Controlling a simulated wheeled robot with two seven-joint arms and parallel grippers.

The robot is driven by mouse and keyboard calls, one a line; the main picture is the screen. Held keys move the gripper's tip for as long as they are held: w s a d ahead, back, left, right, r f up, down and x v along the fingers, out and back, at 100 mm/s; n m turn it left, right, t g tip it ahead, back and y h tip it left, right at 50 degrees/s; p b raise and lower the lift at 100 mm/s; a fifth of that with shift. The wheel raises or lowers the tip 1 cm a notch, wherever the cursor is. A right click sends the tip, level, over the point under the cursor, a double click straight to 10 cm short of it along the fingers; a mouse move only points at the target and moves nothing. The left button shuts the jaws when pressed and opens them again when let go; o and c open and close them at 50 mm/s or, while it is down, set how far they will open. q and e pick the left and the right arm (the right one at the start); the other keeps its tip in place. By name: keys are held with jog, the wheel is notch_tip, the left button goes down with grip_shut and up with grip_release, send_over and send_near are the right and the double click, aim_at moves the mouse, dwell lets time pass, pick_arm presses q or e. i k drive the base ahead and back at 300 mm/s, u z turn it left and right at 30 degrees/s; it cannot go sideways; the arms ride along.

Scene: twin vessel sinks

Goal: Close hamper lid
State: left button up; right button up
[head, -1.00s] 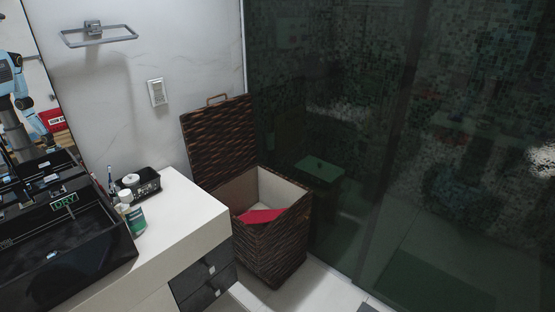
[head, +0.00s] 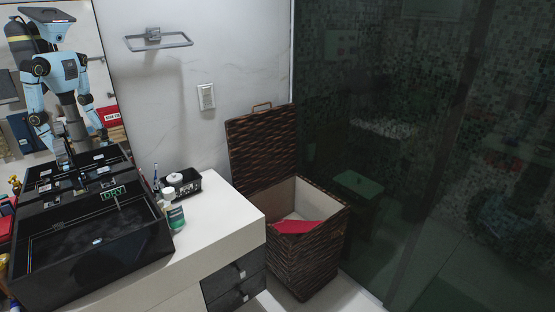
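The dark brown woven hamper (head: 310,258) stands on the floor in the corner, right of the counter and beside the dark glass wall. Its lid (head: 262,148) is open and stands upright at the back, leaning near the wall, with a small tan handle (head: 262,106) on its top edge. Neither of my grippers shows directly in the head view. My reflection appears in the mirror, but the grippers there are too small to read.
A white counter (head: 232,220) with drawers (head: 235,281) stands left of the hamper, close to it. The dark glass wall (head: 400,150) bounds the right side.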

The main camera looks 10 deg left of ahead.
aim_at(262, 145)
jog(key=u, duration=0.2)
jog(key=i, duration=1.7)
jog(key=z, duration=0.55)
